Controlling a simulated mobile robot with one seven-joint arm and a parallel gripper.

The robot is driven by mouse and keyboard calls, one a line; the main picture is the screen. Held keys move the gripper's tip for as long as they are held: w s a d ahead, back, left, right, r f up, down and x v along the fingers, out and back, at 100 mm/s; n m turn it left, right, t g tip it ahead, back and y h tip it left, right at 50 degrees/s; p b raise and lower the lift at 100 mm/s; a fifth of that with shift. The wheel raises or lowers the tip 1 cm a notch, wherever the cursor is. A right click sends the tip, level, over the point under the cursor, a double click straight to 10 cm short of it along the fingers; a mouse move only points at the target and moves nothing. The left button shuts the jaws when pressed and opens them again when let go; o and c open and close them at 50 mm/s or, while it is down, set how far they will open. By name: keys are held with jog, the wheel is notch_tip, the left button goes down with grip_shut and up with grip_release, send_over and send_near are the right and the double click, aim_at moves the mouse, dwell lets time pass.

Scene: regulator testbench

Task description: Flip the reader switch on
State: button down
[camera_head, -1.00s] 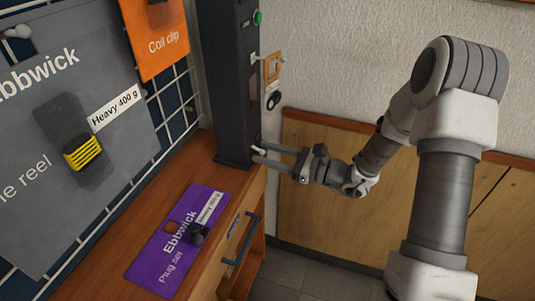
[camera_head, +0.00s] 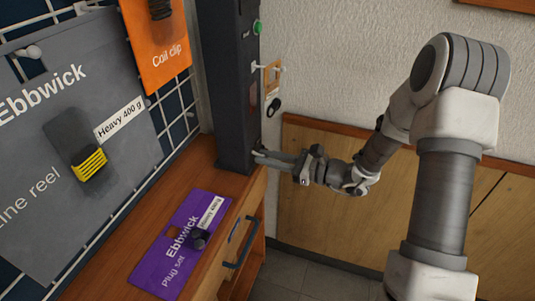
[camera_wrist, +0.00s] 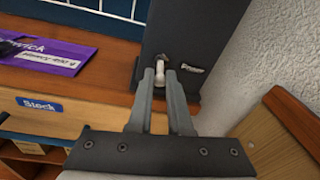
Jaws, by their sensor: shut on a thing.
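The reader is a tall dark column (camera_head: 235,95) standing at the end of the wooden counter; its lower face also shows in the wrist view (camera_wrist: 190,25). A small pale switch lever (camera_wrist: 160,65) sticks out low on that face, beside a white label that seems to read "Power". My gripper (camera_head: 258,156) reaches in from the right at the foot of the column. In the wrist view my gripper (camera_wrist: 160,75) has its two fingertips shut on the lever, one on each side. In the head view the lever is mostly hidden by the fingers.
A purple "Plug set" card (camera_head: 180,245) lies on the counter (camera_head: 120,250) left of the column. A drawer handle (camera_head: 240,242) juts from the counter's front. A green button (camera_head: 257,27) sits higher on the column. Grey (camera_head: 40,130) and orange (camera_head: 150,45) cards hang at left.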

jog(key=r+g+h+p, duration=0.1)
jog(key=h+p, duration=0.1)
jog(key=p, duration=0.2)
jog(key=r+g+h+p, duration=0.1)
jog(key=h+p, duration=0.2)
jog(key=p, duration=0.1)
jog(key=r+g+h+p, duration=0.1)
jog(key=h+p, duration=0.1)
jog(key=p, duration=0.3)
jog(key=shift+w+a+r+n+h, duration=0.1)
jog(key=shift+a+r+n+h, duration=0.2)
jog(key=shift+h, duration=0.1)
jog(key=shift+f, duration=0.1)
jog(key=c, duration=0.8)
grip_release()
jog(key=shift+c, duration=0.2)
jog(key=p+v, duration=0.4)
jog(key=v, duration=1.3)
jog(key=shift+w+r, duration=0.25)
jog(key=shift+r, duration=0.15)
